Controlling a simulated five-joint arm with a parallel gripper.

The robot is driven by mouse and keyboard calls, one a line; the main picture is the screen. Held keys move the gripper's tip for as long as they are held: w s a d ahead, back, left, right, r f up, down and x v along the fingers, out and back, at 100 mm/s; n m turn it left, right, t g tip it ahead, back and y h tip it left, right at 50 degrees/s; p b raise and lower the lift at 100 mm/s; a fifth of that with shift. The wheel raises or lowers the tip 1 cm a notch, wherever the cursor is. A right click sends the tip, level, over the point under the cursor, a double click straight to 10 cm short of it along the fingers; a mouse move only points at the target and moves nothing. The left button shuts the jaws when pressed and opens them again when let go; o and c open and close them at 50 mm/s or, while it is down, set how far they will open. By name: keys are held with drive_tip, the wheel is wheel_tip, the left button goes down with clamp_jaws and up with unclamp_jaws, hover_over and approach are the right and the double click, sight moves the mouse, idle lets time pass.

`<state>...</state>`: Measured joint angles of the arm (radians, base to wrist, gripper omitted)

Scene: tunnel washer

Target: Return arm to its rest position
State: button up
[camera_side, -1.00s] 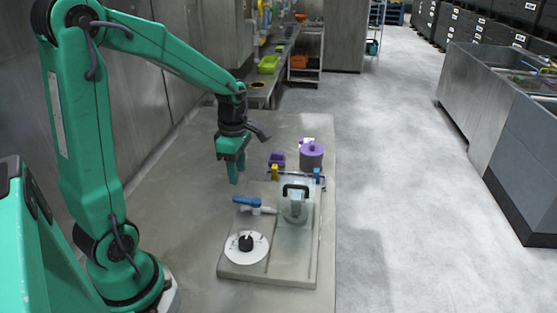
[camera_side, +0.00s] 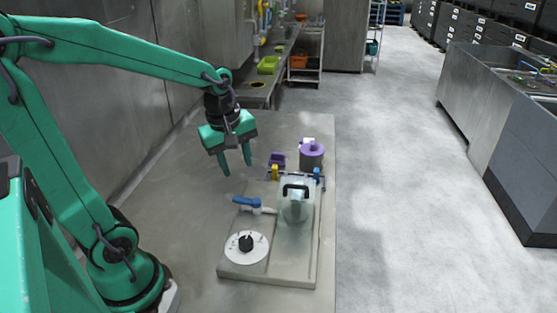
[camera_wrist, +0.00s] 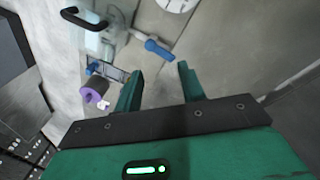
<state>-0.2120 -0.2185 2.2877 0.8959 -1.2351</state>
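My gripper (camera_side: 236,161) hangs above the grey table, to the left of and behind the fixture plate (camera_side: 240,275). Its two green fingers point down, apart, with nothing between them. The wrist view also shows the fingers (camera_wrist: 160,88) spread and empty over the bare table. My upper arm is folded back, with the forearm reaching out to the right.
The plate carries a white dial (camera_side: 260,252) with a black knob, a blue-handled valve (camera_side: 246,202) and a clear cover with a black handle (camera_side: 296,187). The table's left part is clear.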

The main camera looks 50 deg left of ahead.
drive_tip(key=s+d+r+m+t, duration=0.3)
drive_tip(key=s+d+r+m, duration=0.2)
drive_tip(key=m, duration=1.1)
drive_tip(key=shift+s+d+r+m+t, duration=0.3)
drive_tip(key=shift+s+d, duration=0.4)
drive_tip(key=shift+s, duration=0.4)
drive_tip(key=shift+w, duration=0.1)
idle(2.6)
drive_tip(key=shift+w+a+f+n+g, duration=0.95)
drive_tip(key=shift+w+a+f+n, duration=0.8)
drive_tip(key=shift+n, duration=2.55)
drive_tip(key=shift+w+a+f+n+g, duration=0.9)
drive_tip(key=shift+w+a+f+n, duration=0.8)
drive_tip(key=shift+n, duration=2.6)
drive_tip(key=shift+w+a+f+n+g, duration=1.15)
drive_tip(key=shift+a+f+n, duration=1)
drive_tip(key=shift+n, duration=2.15)
drive_tip(key=shift+w+d+f, duration=0.1)
drive_tip(key=shift+w, duration=0.05)
drive_tip(key=shift+f, duration=0.1)
